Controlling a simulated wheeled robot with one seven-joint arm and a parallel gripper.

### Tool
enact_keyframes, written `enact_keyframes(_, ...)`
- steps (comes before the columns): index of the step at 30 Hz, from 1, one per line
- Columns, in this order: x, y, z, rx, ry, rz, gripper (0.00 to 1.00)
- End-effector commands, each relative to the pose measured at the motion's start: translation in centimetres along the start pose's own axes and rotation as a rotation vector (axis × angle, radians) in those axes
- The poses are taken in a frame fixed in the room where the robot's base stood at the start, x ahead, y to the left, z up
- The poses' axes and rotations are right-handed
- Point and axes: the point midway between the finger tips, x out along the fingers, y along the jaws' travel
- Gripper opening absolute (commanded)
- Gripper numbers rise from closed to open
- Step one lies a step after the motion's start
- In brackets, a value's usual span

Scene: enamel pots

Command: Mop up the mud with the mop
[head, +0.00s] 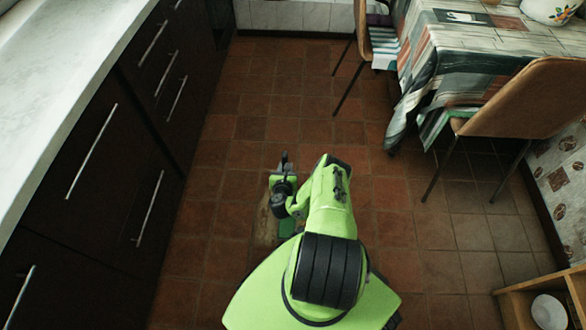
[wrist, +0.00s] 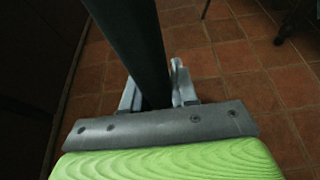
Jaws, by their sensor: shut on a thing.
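My gripper (head: 284,165) reaches low over the floor ahead of my body in the head view. In the wrist view my gripper (wrist: 154,80) is shut on a dark round pole, the mop's handle (wrist: 137,40), which passes between its two grey fingers. A small green patch (head: 287,228) beside my arm may be the mop's head; it is mostly hidden. A paler brown smear, seemingly the mud (head: 264,228), lies on the tiles left of my arm and partly behind it. Its full extent is hidden.
Dark cabinets (head: 135,130) with a pale counter (head: 70,60) line the left. A cloth-covered table (head: 450,60) and chairs (head: 520,98) stand at the right. A wooden shelf (head: 515,303) is at lower right. The tiled floor (head: 290,105) ahead is clear.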

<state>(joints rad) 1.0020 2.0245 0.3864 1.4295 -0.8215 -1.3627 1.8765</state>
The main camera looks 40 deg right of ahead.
Motion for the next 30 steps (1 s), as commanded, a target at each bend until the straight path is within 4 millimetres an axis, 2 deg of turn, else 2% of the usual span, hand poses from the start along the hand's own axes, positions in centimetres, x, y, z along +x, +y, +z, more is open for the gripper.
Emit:
enact_keyframes(10,0.1,3.2,-0.1,0.002,-0.001,0.000,0.00)
enact_keyframes(24,0.3,11.0,-0.4,0.000,-0.003,0.006,0.00)
enact_keyframes(30,0.2,12.0,-0.6,0.004,0.005,0.002,0.00)
